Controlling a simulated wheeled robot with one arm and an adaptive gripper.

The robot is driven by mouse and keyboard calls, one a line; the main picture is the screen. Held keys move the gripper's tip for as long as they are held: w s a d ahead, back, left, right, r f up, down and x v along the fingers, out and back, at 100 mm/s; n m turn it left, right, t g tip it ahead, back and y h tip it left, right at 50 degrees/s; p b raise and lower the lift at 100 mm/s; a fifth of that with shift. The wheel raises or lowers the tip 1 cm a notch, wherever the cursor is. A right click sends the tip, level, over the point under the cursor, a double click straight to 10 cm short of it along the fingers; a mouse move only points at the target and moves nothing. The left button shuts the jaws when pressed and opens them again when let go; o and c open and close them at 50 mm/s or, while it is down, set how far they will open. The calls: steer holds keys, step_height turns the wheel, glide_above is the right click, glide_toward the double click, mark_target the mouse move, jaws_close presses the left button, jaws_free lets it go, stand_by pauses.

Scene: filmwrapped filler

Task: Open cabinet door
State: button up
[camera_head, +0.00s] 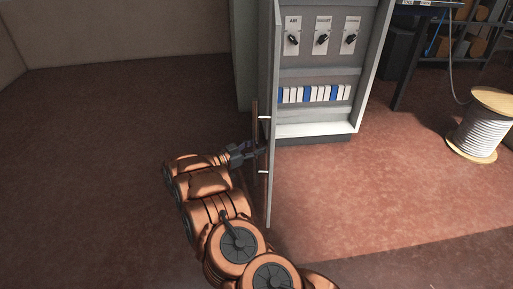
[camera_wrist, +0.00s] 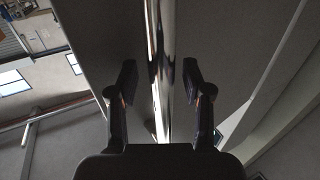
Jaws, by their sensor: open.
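The grey cabinet (camera_head: 368,75) stands open, with its inside showing in the head view. Its door (camera_head: 272,205) is swung out toward me and shows nearly edge-on. A long upright bar handle (camera_head: 254,112) is on the door's outer, left side. My gripper (camera_head: 256,150) is at the handle from the left. In the wrist view, my gripper (camera_wrist: 160,78) is open, with one finger on each side of the shiny handle (camera_wrist: 155,25). Gaps show between the fingers and the bar. Whether the bar lies fully between the fingertips or just beyond them is hard to tell.
Inside the cabinet are several switches (camera_head: 322,38) and a row of blue and white blocks (camera_head: 315,94). A cable spool (camera_head: 482,125) stands on the floor at right. A dark table (camera_head: 405,65) is behind it. The floor at left (camera_head: 90,150) is clear.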

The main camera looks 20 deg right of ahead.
steer(key=shift+a, duration=0.1)
steer(key=shift+a, duration=0.25)
steer(key=v, duration=1.1)
steer(key=shift+s+a, duration=0.1)
